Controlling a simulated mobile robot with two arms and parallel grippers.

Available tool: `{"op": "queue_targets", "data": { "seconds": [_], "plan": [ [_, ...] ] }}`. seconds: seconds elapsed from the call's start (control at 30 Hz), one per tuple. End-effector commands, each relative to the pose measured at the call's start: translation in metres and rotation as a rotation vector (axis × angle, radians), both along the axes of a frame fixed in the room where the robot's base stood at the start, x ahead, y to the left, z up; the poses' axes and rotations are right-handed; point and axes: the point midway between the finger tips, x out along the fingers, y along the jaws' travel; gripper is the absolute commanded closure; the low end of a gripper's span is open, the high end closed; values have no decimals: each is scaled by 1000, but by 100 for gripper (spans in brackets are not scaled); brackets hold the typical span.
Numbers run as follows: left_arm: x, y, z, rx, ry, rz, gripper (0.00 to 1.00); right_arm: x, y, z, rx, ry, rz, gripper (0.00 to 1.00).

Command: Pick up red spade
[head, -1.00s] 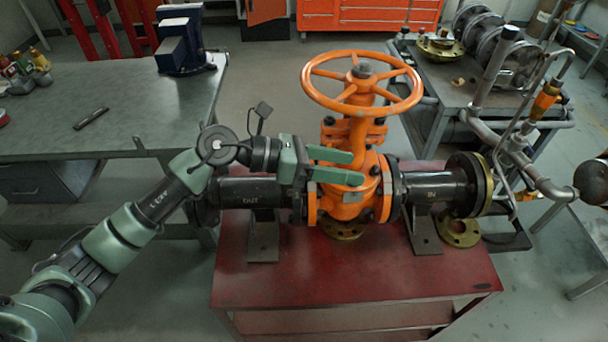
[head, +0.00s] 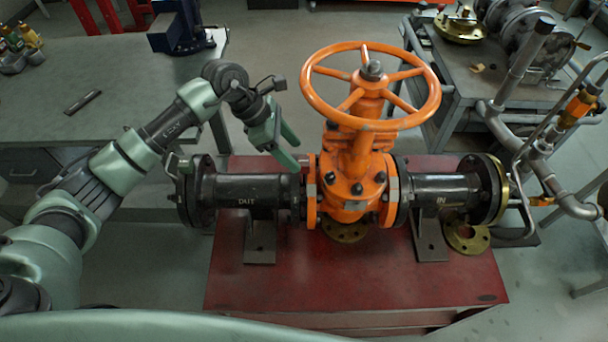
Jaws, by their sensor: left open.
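I can make out no red spade in the head view. My left gripper (head: 293,152) is open and empty. Its fingers point down and to the right, above the black pipe marked OUT (head: 243,195) and left of the orange gate valve (head: 350,180). The valve's orange handwheel (head: 318,103) is to the right of the gripper and apart from it. My right gripper is not in view.
The valve and its pipes stand on a red table (head: 350,285), whose front part is clear. A grey workbench (head: 60,125) with a blue vise (head: 180,25) is at the left. A cart with metal parts and grey piping (head: 540,150) is at the right.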

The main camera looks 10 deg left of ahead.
Motion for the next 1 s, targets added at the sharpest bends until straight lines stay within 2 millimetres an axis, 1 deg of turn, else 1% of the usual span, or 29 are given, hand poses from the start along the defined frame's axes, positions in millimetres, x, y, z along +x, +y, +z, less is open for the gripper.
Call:
{"op": "queue_targets", "data": {
  "seconds": [0.03, 0.1, 0.17, 0.27, 0.4, 0.53, 0.57, 0.6, 0.67, 0.7, 0.77, 1.0],
  "plan": [
    [0, -5, -3, -3, 7, 0, 41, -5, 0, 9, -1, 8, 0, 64],
    [3, -10, -13, -4, 8, 0, 41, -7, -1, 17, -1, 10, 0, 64],
    [4, -13, -22, -2, 6, 0, 41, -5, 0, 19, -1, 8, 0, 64],
    [6, -18, -33, -3, 3, 0, 41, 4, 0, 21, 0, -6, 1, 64],
    [6, -20, -37, -1, 1, -1, 41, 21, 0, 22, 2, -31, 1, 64],
    [6, -20, -37, -1, 1, -1, 41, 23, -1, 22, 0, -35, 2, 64],
    [6, -20, -37, -2, 0, -1, 44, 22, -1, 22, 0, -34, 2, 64],
    [6, -20, -37, -2, 0, -1, 55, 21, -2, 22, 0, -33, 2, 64],
    [6, -20, -37, -2, 0, -1, 72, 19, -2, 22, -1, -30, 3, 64],
    [7, -20, -37, -2, 0, -1, 83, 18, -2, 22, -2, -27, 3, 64],
    [7, -20, -37, -2, 1, 0, 100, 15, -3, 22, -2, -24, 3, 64],
    [7, -20, -37, -2, 0, 1, 100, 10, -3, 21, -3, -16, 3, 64]
  ]
}}
